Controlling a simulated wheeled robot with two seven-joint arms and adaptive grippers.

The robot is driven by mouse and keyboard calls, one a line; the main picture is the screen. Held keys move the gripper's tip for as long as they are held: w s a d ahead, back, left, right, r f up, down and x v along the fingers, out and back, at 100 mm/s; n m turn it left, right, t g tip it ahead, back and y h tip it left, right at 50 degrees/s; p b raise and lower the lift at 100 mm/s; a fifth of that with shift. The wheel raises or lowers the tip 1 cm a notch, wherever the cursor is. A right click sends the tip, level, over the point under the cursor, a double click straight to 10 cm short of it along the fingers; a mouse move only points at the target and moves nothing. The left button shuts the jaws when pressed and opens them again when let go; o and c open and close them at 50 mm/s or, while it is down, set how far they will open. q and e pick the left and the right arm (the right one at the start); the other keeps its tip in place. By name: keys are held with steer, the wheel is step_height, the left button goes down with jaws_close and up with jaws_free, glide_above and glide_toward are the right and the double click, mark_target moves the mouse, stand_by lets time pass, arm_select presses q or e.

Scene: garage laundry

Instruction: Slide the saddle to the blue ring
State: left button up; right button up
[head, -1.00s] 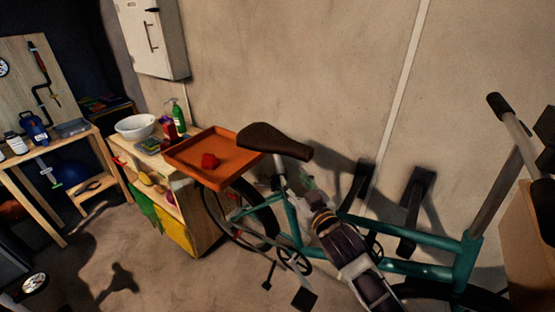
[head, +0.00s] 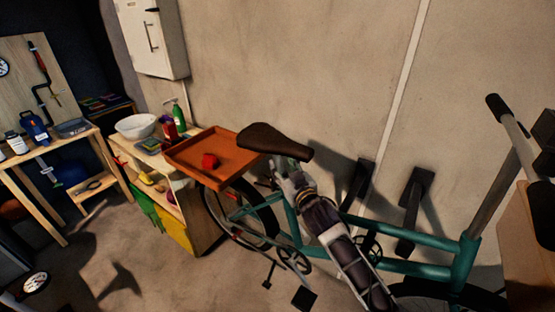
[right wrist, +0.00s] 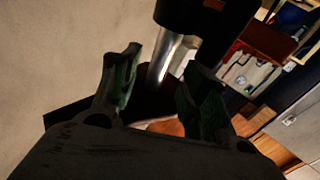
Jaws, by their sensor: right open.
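The dark brown saddle (head: 272,140) sits on top of the teal bicycle's (head: 290,215) seat post, level with the orange tray's edge. My right gripper (head: 280,168) is just below the saddle, at the seat post. In the right wrist view, my right gripper (right wrist: 165,75) is open, with the silver seat post (right wrist: 168,58) showing between its fingers. The fingers do not clearly touch it. A dark shape behind the fingers looks like the saddle (right wrist: 68,110). I cannot make out the blue ring. My left gripper is not in view.
The wall (head: 330,80) stands close behind the bicycle. A cardboard box (head: 527,245) is at the right edge.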

mark_target(279, 161)
steer(key=shift+w+a, duration=0.2)
steer(key=shift+w, duration=0.25)
steer(key=shift+x, duration=0.8)
steer(key=shift+w+a, duration=0.2)
steer(key=shift+w, duration=0.4)
steer(key=shift+w+a, duration=0.2)
steer(key=shift+w, duration=0.2)
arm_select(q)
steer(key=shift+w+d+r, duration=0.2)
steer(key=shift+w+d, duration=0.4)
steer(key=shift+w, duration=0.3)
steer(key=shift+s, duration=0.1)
arm_select(e)
steer(key=shift+c, duration=0.3)
steer(key=c, duration=0.7)
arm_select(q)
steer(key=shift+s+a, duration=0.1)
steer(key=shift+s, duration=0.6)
arm_select(e)
jaws_close()
